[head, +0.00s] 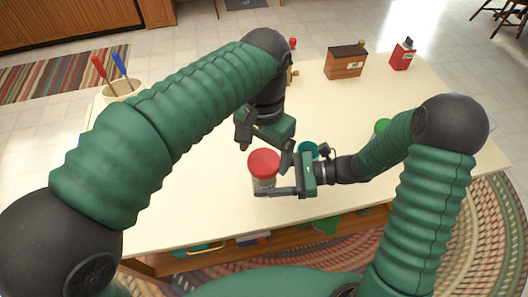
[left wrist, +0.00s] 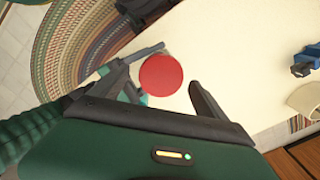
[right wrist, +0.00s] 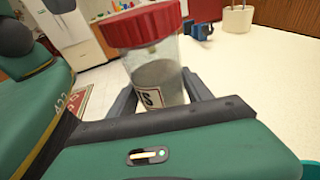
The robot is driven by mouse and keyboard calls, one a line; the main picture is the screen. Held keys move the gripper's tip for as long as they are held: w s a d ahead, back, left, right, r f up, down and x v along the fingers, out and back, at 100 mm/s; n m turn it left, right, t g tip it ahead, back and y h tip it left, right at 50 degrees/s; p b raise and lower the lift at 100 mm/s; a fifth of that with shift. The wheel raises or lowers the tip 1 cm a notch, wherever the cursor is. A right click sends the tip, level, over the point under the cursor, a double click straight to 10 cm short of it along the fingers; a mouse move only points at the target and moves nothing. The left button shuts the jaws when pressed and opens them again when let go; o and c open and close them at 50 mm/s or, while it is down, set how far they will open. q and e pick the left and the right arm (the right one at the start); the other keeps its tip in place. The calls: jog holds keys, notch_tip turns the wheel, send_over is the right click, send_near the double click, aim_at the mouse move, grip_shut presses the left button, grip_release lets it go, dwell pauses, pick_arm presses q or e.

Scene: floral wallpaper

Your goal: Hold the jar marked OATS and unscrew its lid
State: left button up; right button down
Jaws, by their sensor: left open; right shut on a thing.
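The jar (head: 263,184) is clear with a red lid (head: 264,162) and stands near the table's front edge. In the right wrist view its body (right wrist: 158,82) has pale contents and a label of which only the end, with an S, shows; its red lid (right wrist: 143,24) is on. My right gripper (head: 276,178) is shut on the jar body, a finger on each side, below the lid. My left gripper (head: 265,148) is open above the lid. In the left wrist view the lid (left wrist: 161,75) lies between its spread fingers, seen from above.
A teal cup (head: 308,148) stands close behind my right gripper. A green-topped thing (head: 381,125) is partly behind my right arm. A wooden box (head: 345,64) and a red tin (head: 401,57) stand at the back. A utensil crock (head: 122,89) is at left. The table's middle right is clear.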

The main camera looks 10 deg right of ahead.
aim_at(265, 160)
pick_arm(q)
jog(key=m, duration=0.4)
jog(key=shift+d+r, duration=0.15)
jog(key=shift+r, duration=0.1)
jog(key=m, duration=0.3)
jog(key=shift+w+r+m, duration=0.1)
jog(key=shift+r+m, duration=0.2)
jog(key=shift+m, duration=0.1)
jog(key=m, duration=0.2)
jog(key=r+m, duration=0.1)
jog(key=m, duration=0.2)
jog(key=shift+w+d+r+m, duration=0.1)
jog(key=shift+w+r+m, duration=0.05)
jog(key=shift+r+m, duration=0.15)
jog(key=m, duration=0.1)
jog(key=r+m, duration=0.1)
jog(key=m, duration=0.1)
jog(key=shift+w, duration=0.1)
jog(key=shift+m, duration=0.5)
notch_tip(265, 160, down, 8)
jog(key=shift+r, duration=0.1)
jog(key=c, duration=1.5)
jog(key=n, duration=1.5)
jog(key=shift+r, duration=0.2)
